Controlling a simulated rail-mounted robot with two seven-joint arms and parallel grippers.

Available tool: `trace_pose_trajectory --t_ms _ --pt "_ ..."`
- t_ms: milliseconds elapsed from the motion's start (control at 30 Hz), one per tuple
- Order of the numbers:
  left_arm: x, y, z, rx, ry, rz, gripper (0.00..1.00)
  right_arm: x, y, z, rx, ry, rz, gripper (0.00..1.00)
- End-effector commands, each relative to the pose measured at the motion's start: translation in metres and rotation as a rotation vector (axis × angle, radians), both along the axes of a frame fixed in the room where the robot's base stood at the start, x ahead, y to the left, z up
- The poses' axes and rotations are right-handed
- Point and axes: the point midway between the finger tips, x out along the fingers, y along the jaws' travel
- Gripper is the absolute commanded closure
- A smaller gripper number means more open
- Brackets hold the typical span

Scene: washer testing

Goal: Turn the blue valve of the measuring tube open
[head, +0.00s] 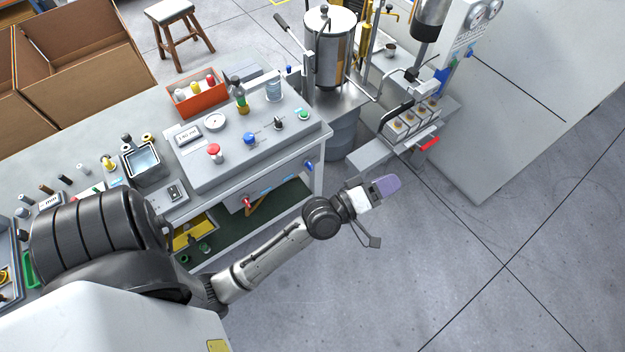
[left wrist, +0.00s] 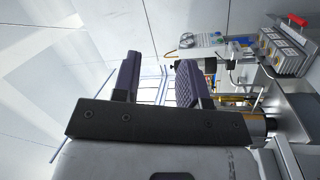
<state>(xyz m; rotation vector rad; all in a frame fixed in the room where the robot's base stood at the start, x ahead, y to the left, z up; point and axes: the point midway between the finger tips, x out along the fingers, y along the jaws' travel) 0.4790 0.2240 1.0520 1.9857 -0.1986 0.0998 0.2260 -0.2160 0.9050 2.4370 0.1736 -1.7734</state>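Several blue parts show in the head view, and I cannot tell for sure which is the valve of the measuring tube. A small blue handle (head: 309,166) is on the bench's front side, and blue parts (head: 441,76) show by the machine at the upper right. A clear cylinder (head: 273,89) stands at the back of the bench panel; whether it is the measuring tube is unclear. My left gripper (head: 386,186) is over the floor in front of the bench, touching nothing. Its purple-padded fingers stand apart and empty in the left wrist view (left wrist: 160,82). My right gripper is out of view.
The grey control panel (head: 200,170) carries knobs, a red button and a gauge. A steel tank (head: 330,55) stands beyond it. A rack with a red handle (head: 430,143) juts out near my left gripper. The floor (head: 480,270) at the lower right is clear.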

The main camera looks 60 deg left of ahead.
Motion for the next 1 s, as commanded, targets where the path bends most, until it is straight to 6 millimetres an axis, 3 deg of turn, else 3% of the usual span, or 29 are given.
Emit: trace_pose_trajectory --t_ms 33,167,367,600,800,1000 --pt "0.009 0.009 -0.026 -0.09 -0.069 0.038 0.61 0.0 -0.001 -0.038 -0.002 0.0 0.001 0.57" --pt "0.023 0.039 -0.046 -0.332 -0.25 0.139 0.61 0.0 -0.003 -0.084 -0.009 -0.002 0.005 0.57" --pt "0.03 0.09 -0.093 -0.7 -0.534 0.297 0.61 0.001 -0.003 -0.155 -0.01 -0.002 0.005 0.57" --pt "0.023 0.144 -0.181 -1.11 -0.878 0.511 0.61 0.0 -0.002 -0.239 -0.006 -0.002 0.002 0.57" --pt "0.012 0.167 -0.258 -1.368 -1.132 0.692 0.61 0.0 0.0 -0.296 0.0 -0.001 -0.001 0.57" --pt "0.005 0.172 -0.314 -1.518 -1.31 0.839 0.61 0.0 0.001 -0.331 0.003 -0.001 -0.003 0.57"
